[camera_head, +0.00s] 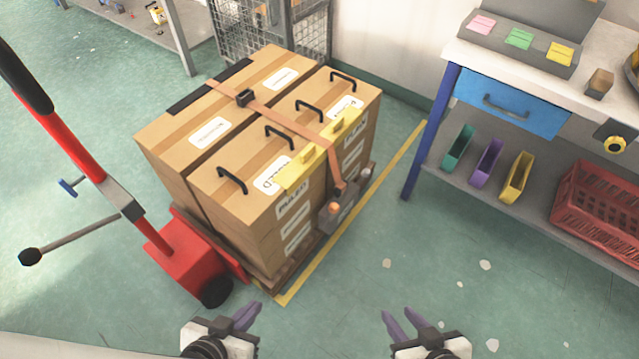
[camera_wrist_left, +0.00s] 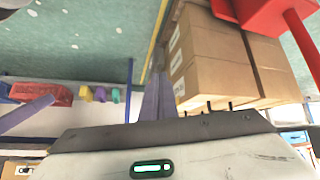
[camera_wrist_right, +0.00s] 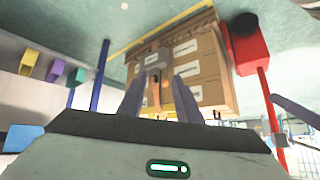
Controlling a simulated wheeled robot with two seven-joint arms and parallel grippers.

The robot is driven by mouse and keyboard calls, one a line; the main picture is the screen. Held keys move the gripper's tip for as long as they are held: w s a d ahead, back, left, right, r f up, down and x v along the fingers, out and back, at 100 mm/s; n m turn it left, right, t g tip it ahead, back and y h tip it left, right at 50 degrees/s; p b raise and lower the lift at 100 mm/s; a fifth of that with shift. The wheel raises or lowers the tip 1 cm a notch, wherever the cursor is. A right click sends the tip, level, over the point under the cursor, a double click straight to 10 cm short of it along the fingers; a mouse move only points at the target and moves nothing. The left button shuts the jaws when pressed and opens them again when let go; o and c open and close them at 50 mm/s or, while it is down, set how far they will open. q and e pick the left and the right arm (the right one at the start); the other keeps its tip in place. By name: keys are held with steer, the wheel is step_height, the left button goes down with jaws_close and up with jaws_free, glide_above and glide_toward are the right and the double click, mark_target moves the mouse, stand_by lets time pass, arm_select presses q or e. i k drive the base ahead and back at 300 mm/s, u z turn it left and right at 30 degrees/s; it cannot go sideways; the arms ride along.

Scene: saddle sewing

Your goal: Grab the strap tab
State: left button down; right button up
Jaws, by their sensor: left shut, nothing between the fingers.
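An orange strap (camera_head: 290,122) runs over the cardboard boxes (camera_head: 235,210) and down their right side. Its lower end (camera_head: 338,182) hangs at a grey ratchet-like fitting (camera_head: 342,210) with an orange spot, low beside the load. I cannot tell clearly which part is the tab. The strap also shows in the right wrist view (camera_wrist_right: 155,92), between my finger tips. My left gripper (camera_head: 250,313) is shut and empty, in front of the load. My right gripper (camera_head: 399,315) is open and empty, to the right and nearer than the fitting. Both are apart from the strap.
A red pallet jack (camera_head: 190,258) stands at the left of the load. Yellow edge protectors (camera_head: 320,150) and black handles lie on the boxes. A workbench (camera_head: 430,130) with coloured bins and a red crate (camera_head: 603,205) is at the right. The floor between is clear.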

mark_target(341, 188)
steer(key=i, duration=0.45)
steer(key=u, duration=1.45)
steer(key=k, duration=0.7)
steer(key=z, duration=0.9)
steer(key=i, duration=0.9)
steer(key=u, duration=0.05)
